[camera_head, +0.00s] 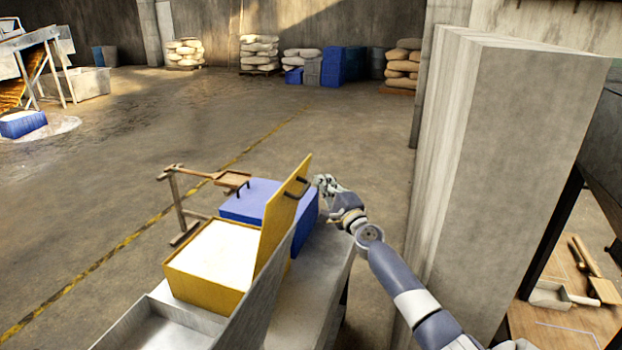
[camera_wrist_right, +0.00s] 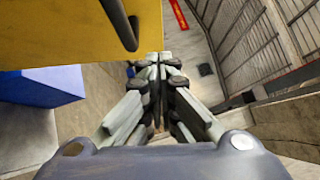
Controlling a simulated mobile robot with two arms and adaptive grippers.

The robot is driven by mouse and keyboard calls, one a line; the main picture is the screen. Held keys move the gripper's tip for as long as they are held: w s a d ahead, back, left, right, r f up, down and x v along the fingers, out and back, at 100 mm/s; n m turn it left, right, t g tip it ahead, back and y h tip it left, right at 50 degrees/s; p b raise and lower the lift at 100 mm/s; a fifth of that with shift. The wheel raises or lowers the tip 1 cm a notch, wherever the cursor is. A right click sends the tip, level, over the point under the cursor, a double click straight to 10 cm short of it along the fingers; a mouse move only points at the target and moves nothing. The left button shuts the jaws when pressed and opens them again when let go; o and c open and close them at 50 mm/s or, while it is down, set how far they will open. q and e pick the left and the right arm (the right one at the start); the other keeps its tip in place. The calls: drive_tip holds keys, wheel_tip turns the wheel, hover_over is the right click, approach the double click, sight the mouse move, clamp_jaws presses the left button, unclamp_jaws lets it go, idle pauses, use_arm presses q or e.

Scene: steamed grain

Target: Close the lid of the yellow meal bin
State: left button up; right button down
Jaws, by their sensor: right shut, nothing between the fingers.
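The yellow meal bin (camera_head: 205,291) stands on a grey bench, filled with pale meal. Its yellow lid (camera_head: 279,215) stands open, nearly upright, on the bin's right side, with a dark handle (camera_head: 297,187) near its top. The lid (camera_wrist_right: 60,30) and its handle (camera_wrist_right: 122,22) also fill the upper left of the right wrist view. My right gripper (camera_head: 322,182) is just right of the lid's upper end, shut and empty. In the wrist view its fingers (camera_wrist_right: 155,65) are together, close to the lid; I cannot tell if they touch it. My left gripper is not in view.
A blue bin (camera_head: 248,198) stands behind the yellow one. An open grey metal bin (camera_head: 150,325) with a raised panel is in front. A concrete pillar (camera_head: 490,180) stands right of my right arm. A wooden stand (camera_head: 180,205) is at left. Open floor lies beyond.

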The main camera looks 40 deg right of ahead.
sight(303, 165)
drive_tip(key=w, duration=0.1)
drive_tip(key=w+a, duration=0.1)
drive_tip(key=w, duration=0.1)
drive_tip(key=w+r+p, duration=0.1)
drive_tip(key=shift+w+a, duration=0.15)
drive_tip(key=shift+a, duration=0.2)
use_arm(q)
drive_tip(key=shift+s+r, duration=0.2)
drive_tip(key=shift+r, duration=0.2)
